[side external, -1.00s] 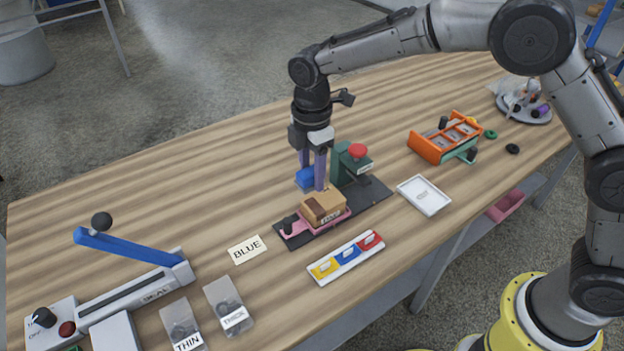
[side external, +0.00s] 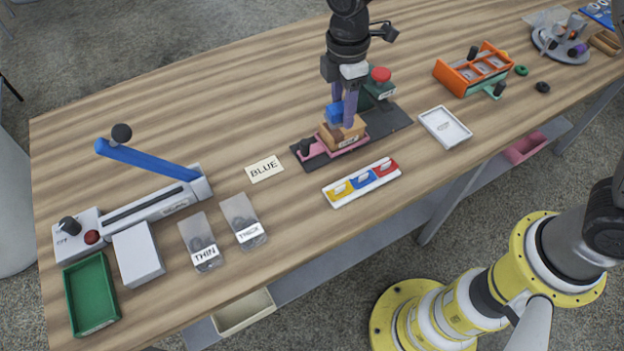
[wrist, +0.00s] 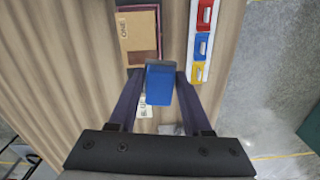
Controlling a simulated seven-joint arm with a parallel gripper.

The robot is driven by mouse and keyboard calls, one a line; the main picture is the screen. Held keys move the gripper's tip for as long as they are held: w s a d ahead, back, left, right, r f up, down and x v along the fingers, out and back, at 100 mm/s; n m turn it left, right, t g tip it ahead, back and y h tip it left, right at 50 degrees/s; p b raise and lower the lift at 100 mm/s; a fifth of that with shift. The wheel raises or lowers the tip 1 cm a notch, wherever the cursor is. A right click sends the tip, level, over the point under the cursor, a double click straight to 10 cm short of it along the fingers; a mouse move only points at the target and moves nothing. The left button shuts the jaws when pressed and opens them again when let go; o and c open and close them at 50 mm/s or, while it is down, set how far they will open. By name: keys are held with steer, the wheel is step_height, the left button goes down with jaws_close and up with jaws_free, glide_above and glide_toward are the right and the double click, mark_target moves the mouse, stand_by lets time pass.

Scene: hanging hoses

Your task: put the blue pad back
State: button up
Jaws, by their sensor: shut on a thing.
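My gripper (side external: 342,108) is shut on a blue block (side external: 336,113), which looks to be the blue pad. In the wrist view the blue block (wrist: 159,84) sits between my two fingers. In the side view it overlaps the cardboard box (side external: 341,134); I cannot tell whether they touch. The box stands in a pink holder (side external: 318,150) on a dark base. A white tray (side external: 384,190) in front has yellow, blue and red sections with white tabs. A card reading BLUE (side external: 264,169) lies left of the base.
A green post with a red knob (side external: 380,75) stands close behind my gripper. A white tray (side external: 445,127) and an orange rack (side external: 473,69) are to the right. A blue-armed sealer (side external: 148,160) is at left. Tabletop behind the BLUE card is clear.

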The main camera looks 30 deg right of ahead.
steer(key=s+a+n, duration=0.1)
steer(key=s+a, duration=0.1)
steer(key=s, duration=1.5)
glide_above(308, 203)
step_height(308, 203, down, 8)
steer(key=shift+s+f, duration=0.1)
steer(key=shift+f, duration=1.7)
steer(key=shift+f, duration=0.15)
steer(key=o, duration=1.2)
step_height(308, 203, up, 12)
steer(key=shift+r, duration=0.2)
